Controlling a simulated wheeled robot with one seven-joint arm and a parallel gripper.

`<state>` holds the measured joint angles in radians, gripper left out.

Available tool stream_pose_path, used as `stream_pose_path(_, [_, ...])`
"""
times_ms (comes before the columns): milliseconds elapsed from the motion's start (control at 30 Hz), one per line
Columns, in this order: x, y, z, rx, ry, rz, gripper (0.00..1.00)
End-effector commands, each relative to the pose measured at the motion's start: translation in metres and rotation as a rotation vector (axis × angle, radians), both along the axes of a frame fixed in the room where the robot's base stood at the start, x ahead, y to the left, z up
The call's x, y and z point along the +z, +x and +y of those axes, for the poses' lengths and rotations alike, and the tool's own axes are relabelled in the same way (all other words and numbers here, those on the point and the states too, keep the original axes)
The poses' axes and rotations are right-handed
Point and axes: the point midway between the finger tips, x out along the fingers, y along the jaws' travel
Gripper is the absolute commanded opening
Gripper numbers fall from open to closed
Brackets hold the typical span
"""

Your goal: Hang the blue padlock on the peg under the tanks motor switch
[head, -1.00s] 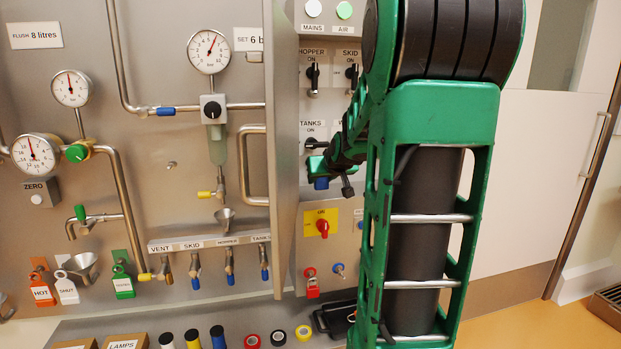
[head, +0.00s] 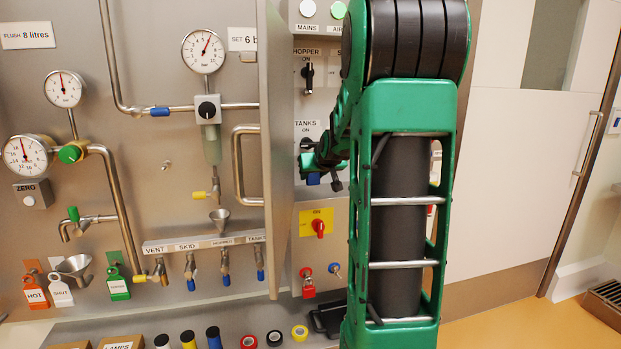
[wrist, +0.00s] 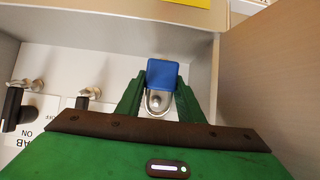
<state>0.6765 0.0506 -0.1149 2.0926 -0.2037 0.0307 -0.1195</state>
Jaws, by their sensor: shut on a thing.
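The blue padlock (head: 313,179) is in my gripper (head: 308,163), below the TANKS label (head: 305,124) in the head view. In the wrist view, which is upside down, my gripper (wrist: 160,98) is shut on the blue padlock (wrist: 162,74). The padlock's body hangs down with its shackle up. A round silver peg end (wrist: 157,102) shows inside the shackle's loop. I cannot tell whether the shackle is around the peg or only in line with it. My arm hides part of the switch panel, and the TANKS switch (head: 307,144) is partly covered.
A tall metal side wall (head: 278,150) stands close left of the switches. Below are a yellow plate with a red knob (head: 319,227) and a hanging red padlock (head: 308,286). In the wrist view, other pegs (wrist: 90,92) stick out beside the gripper. Tape rolls (head: 275,338) lie below.

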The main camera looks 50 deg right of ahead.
Motion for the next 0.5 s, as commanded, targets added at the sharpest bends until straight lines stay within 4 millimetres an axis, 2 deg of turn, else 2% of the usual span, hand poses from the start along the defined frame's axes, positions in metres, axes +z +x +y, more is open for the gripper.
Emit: stream_pose_path(500, [-0.002,0.024,-0.013,0.003,0.000,0.000,0.07])
